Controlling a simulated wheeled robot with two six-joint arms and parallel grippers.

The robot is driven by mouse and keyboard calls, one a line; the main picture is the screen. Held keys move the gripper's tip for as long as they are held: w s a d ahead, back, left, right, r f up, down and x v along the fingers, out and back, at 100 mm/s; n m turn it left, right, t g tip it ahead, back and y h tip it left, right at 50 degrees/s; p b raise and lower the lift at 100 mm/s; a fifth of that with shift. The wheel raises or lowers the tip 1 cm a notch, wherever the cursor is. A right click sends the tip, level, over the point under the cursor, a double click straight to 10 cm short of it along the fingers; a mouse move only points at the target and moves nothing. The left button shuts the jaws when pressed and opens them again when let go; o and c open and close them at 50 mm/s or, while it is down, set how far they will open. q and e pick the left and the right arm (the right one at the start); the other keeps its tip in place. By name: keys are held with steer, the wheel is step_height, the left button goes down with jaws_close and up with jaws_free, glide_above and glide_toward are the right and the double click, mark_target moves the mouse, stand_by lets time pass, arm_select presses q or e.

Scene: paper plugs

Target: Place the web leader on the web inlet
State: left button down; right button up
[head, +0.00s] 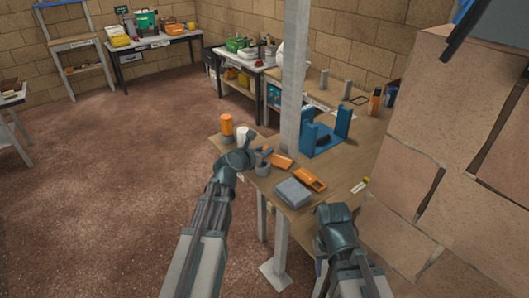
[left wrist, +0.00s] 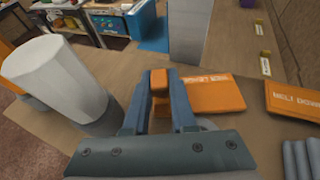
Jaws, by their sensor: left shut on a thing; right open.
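My left gripper (head: 256,148) is over the near left end of the wooden bench. In the left wrist view, its fingers (left wrist: 159,98) are shut on a small orange block (left wrist: 159,82), which I take to be the web leader. I cannot tell for sure which thing is the web inlet; a blue stand with uprights (head: 325,138) is on the bench beyond the post. My right gripper (head: 334,211) is at the near edge of the bench, right of a grey folded pad (head: 293,192). It is open and empty, its fingertips hard to see.
A white cylinder (left wrist: 62,82) stands close left of my left gripper, with an orange cylinder (head: 227,125) beyond. Two orange labelled pieces (head: 281,161) (head: 310,179) lie to the right.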

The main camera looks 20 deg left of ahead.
arm_select(q)
steer(key=c, duration=1.2)
jaws_free()
steer(key=shift+f, duration=0.2)
steer(key=o, duration=0.5)
steer(key=shift+r, duration=0.1)
steer(key=shift+c, duration=0.2)
